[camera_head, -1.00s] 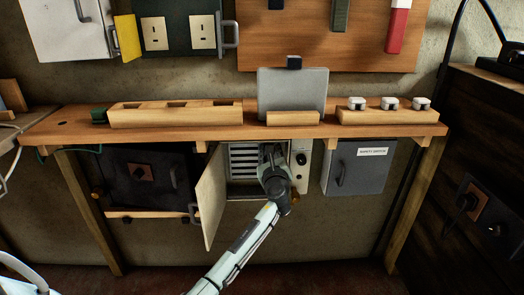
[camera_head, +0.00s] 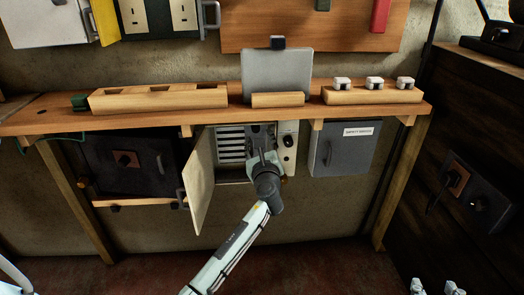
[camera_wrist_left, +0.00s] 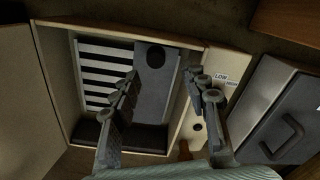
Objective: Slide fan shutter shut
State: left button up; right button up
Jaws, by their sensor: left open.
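The fan box (camera_head: 232,180) is a pale cabinet under the shelf, its hinged beige door (camera_head: 201,183) standing open to the left. Inside, dark and light vent slats (camera_head: 231,142) are uncovered; they also show in the left wrist view (camera_wrist_left: 103,72). Right of them is a grey shutter plate (camera_wrist_left: 152,95) with a dark round knob (camera_wrist_left: 155,56). My left gripper (camera_head: 262,158) is at the box opening and hides part of the plate. In the left wrist view its fingers (camera_wrist_left: 166,84) are apart, with the plate behind the gap and nothing held. Pale parts at the lower right edge look like my right gripper (camera_head: 435,287), cut off.
Right of the opening is a control strip (camera_head: 288,148) with dark knobs, and a grey safety switch box (camera_head: 342,150) beyond it. A dark panel (camera_head: 125,160) hangs left of the open door. The wooden shelf (camera_head: 210,118) runs above. The floor below is clear.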

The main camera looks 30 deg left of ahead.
pick_arm(q)
jog(key=v, duration=0.6)
jog(key=shift+s+d, duration=0.25)
jog(key=shift+s, duration=0.05)
